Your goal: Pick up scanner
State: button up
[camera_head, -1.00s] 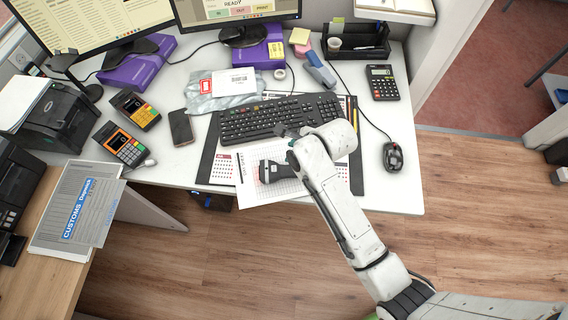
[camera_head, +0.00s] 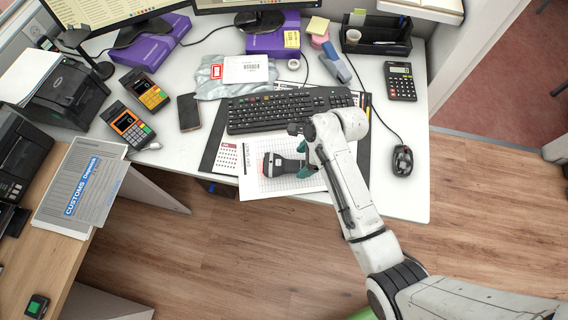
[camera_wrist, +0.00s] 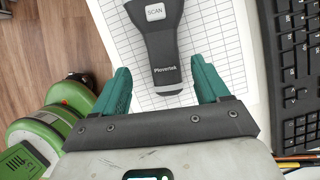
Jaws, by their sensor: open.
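The scanner (camera_head: 283,165) is dark grey with a red-edged head and a pale button. It lies on a gridded paper sheet (camera_head: 254,184) at the desk's front edge, its handle toward my gripper. In the wrist view the scanner (camera_wrist: 160,45) runs up from the middle, with its handle end between the fingertips. My gripper (camera_head: 304,160) is open at the handle end in the head view. In the wrist view the green fingers of my gripper (camera_wrist: 163,82) stand on either side of the handle, with gaps on both sides. The scanner's far end is cut off in the wrist view.
A black keyboard (camera_head: 285,111) lies just behind the scanner. A mouse (camera_head: 402,160) and a calculator (camera_head: 400,81) stand to the right. Two card terminals (camera_head: 128,126) and a phone (camera_head: 188,112) are on the left.

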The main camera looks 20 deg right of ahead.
aim_at(297, 165)
jog(key=shift+x, duration=2.25)
jog(key=shift+w+d, duration=0.15)
jog(key=shift+d, duration=0.1)
jog(key=shift+c, duration=0.3)
jog(key=c, duration=1.2)
